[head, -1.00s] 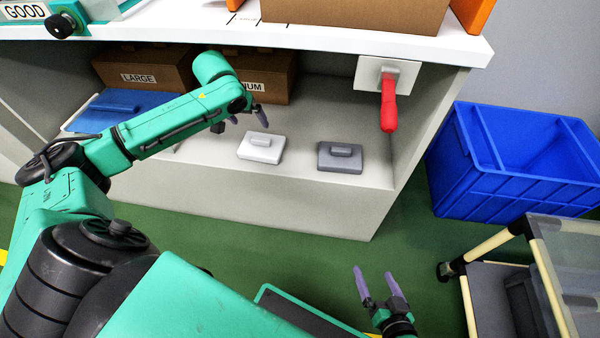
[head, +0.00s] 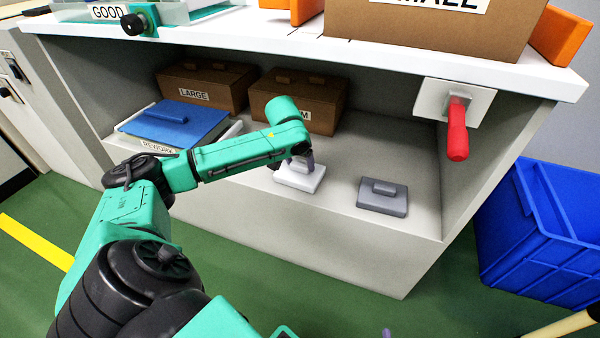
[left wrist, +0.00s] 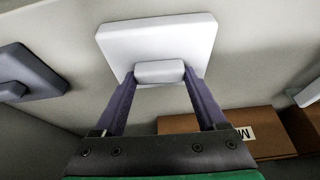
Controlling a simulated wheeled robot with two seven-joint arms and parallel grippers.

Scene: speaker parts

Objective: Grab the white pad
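The white pad (head: 299,177), a flat block with a small raised handle, sits on the lower shelf. In the left wrist view the pad (left wrist: 160,42) is at top centre, its handle (left wrist: 159,72) between my fingertips. My left gripper (head: 303,160) is over the pad, pointing down. In the left wrist view its two purple fingers (left wrist: 160,80) are apart, one at each end of the handle. I cannot tell whether they press on it. Of my right gripper only a purple fingertip (head: 387,332) shows at the bottom edge.
A grey pad (head: 382,196) lies right of the white one. Brown boxes (head: 300,103) and a blue-lidded tray (head: 172,124) stand behind and left. The upper shelf edge (head: 380,70) overhangs. A red handle (head: 458,130) hangs at right; a blue crate (head: 540,235) stands on the floor.

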